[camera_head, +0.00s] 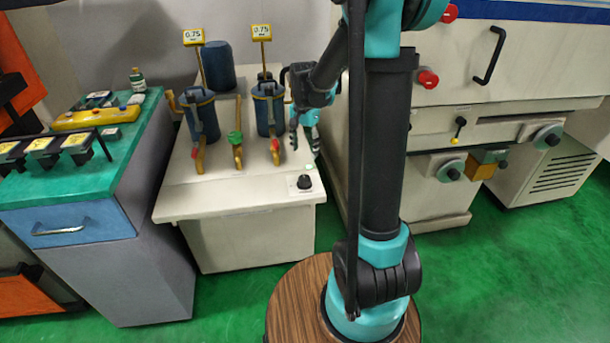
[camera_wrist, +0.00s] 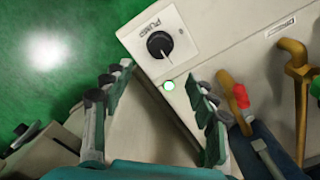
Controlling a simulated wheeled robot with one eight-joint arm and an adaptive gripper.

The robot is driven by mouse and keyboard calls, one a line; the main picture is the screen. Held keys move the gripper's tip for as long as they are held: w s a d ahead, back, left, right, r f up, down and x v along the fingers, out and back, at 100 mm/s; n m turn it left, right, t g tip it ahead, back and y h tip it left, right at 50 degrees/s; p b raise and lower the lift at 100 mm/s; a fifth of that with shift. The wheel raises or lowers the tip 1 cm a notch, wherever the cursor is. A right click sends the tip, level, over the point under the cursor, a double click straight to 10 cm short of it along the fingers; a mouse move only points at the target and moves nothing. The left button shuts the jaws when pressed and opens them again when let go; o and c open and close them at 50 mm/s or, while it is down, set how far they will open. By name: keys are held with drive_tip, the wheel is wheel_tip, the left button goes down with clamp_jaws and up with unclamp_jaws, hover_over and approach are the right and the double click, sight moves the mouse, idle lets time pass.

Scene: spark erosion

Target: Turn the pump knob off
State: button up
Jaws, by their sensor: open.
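The pump knob (camera_head: 304,182) is a black dial on a white plate at the front right corner of the light cabinet top. In the wrist view the knob (camera_wrist: 159,45) sits beside a "PUMP" label, and a white pointer mark shows on it. A small round green light (camera_wrist: 169,86) is close to the plate. My gripper (camera_head: 305,147) is above the cabinet's right side, behind the knob in the head view. Its fingers (camera_wrist: 160,78) are spread apart with nothing between them, and the knob shows just beyond the fingertips.
Two blue filter canisters (camera_head: 203,115) with yellow pipes and gauges stand behind on the cabinet. A red-handled valve (camera_wrist: 241,96) is near my right finger. A large beige machine (camera_head: 440,185) stands close on the right. A green-topped bench (camera_head: 85,180) is on the left.

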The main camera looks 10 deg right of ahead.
sight(305, 178)
wheel_tip(305, 178, down, 12)
idle(0.4)
drive_tip(key=c, duration=1.2)
